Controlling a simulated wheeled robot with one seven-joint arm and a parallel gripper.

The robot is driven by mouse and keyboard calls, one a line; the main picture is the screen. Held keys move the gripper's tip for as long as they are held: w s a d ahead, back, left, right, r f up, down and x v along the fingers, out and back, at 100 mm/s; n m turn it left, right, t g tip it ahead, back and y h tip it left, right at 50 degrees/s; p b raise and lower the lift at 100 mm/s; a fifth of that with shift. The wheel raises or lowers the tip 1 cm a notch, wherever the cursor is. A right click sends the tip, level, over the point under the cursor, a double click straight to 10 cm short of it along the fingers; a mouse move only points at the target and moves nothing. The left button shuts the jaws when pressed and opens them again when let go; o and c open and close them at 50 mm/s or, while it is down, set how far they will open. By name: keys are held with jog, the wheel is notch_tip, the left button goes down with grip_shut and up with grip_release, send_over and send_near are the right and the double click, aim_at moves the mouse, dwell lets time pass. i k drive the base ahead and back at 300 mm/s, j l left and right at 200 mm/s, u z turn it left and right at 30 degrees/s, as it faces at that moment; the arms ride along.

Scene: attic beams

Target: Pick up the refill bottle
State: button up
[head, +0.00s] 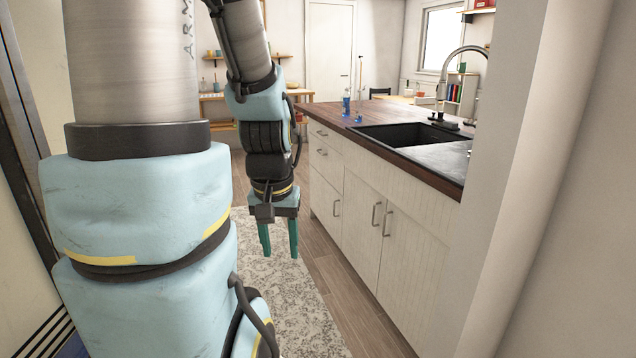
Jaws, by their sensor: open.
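My gripper (278,248) hangs at the end of my arm, pointing down above the patterned rug, with its two green fingers apart and nothing between them. A small upright blue item (346,103) stands at the far end of the wooden counter (328,112), and it may be the refill bottle. A lower blue item (358,118) lies beside it, too small to make out. My gripper is left of the counter, below its top and apart from both items.
A black sink (408,134) with a tall faucet (446,75) is set into the counter. White cabinets with handles (388,222) are below. A wall edge (520,180) stands close on the right. The rug (295,305) and wooden floor look clear. Shelves and tables stand at the back.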

aim_at(347, 97)
jog(key=i+u, duration=0.2)
jog(key=i, duration=0.5)
jog(key=i+u, duration=0.2)
jog(key=i, duration=0.45)
jog(key=i+l+u, duration=0.2)
jog(key=i, duration=1.5)
jog(key=i+z, duration=0.1)
jog(key=i, duration=0.85)
